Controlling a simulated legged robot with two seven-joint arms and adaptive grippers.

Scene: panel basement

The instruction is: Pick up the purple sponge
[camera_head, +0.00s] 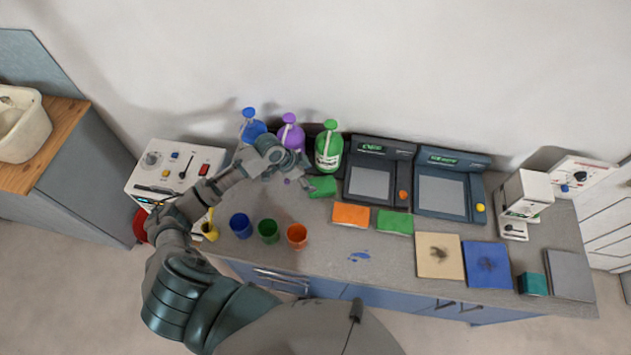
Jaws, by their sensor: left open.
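My left arm reaches in from the lower left. My left gripper (295,170) is over the back of the counter, in front of the purple spray bottle (291,134). The gripper is open, and nothing shows between its fingers. I cannot make out a purple sponge; a small purple speck shows under the gripper, too small to tell what it is. A dark green sponge-like block (323,187) lies just right of the gripper. An orange sponge (351,215) and a green sponge (395,222) lie side by side farther right. My right gripper is not in view.
Blue (241,225), green (269,230) and orange (297,235) cups stand along the counter front. A green bottle (329,150) stands close to the gripper. Two dark machines (379,172) stand at the back. The counter by the blue stain (360,256) is otherwise clear.

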